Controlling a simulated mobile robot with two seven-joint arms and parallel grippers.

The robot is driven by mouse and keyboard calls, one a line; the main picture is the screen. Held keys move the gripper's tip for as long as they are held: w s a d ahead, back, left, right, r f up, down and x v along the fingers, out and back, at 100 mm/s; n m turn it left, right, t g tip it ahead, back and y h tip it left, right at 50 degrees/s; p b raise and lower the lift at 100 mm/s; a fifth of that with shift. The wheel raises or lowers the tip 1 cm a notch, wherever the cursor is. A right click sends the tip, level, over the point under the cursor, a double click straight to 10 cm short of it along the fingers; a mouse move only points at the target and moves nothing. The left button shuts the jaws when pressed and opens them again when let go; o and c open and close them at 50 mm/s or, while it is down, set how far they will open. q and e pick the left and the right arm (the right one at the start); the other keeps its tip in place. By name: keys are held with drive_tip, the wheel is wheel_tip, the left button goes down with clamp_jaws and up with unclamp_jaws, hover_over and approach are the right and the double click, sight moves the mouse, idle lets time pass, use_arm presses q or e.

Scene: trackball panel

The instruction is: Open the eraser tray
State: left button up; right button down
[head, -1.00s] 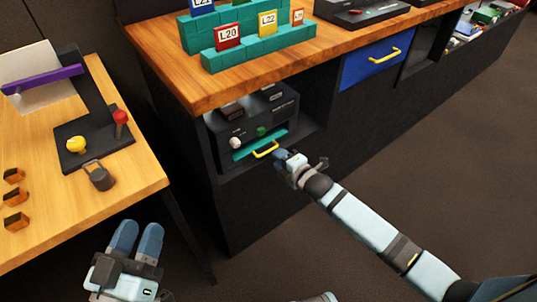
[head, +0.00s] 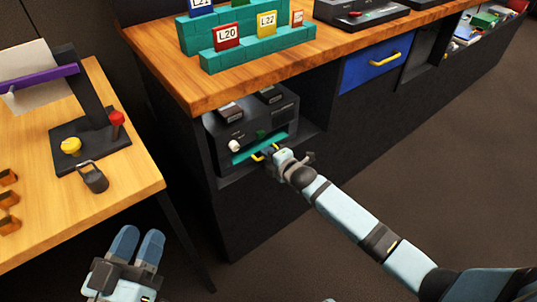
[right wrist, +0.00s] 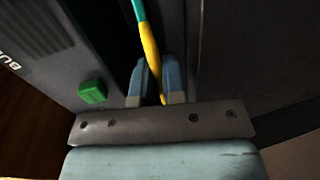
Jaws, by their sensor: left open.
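The eraser tray (head: 262,149) is a teal drawer front in a black box under the wooden bench, in the head view. Its yellow handle (head: 256,157) is partly hidden by my right gripper (head: 270,153). In the right wrist view the handle (right wrist: 150,50) runs between the two blue fingers of my right gripper (right wrist: 156,85), which look shut on it. The tray front looks near flush with the box; any small gap is hard to tell. My left gripper (head: 138,245) is open and empty, low at the left.
The black box (head: 235,125) has a white knob (head: 234,146) and a green button (right wrist: 92,91). A blue drawer (head: 373,68) is to its right. A wooden side table (head: 120,170) stands at the left with a black padlock-like piece (head: 92,177) on it. The floor at right is clear.

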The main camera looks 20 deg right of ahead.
use_arm(q)
drive_tip(key=s+a+f+g+y+p, duration=0.2)
drive_tip(key=a+f+g+y+p, duration=0.2)
drive_tip(key=f+p, duration=0.6)
drive_tip(key=shift+s+a+n+g+y, duration=0.2)
drive_tip(key=shift+a+n+g+y, duration=0.15)
drive_tip(key=shift+a+g, duration=0.45)
use_arm(e)
drive_tip(key=f+v, duration=0.2)
drive_tip(key=v, duration=0.7)
drive_tip(key=f+v, duration=0.1)
drive_tip(key=v, duration=0.8)
drive_tip(key=shift+s+f, duration=0.4)
drive_tip(key=shift+s, duration=0.05)
drive_tip(key=shift+d, duration=0.15)
drive_tip(key=c, duration=1.2)
unclamp_jaws()
drive_tip(key=shift+c, duration=0.2)
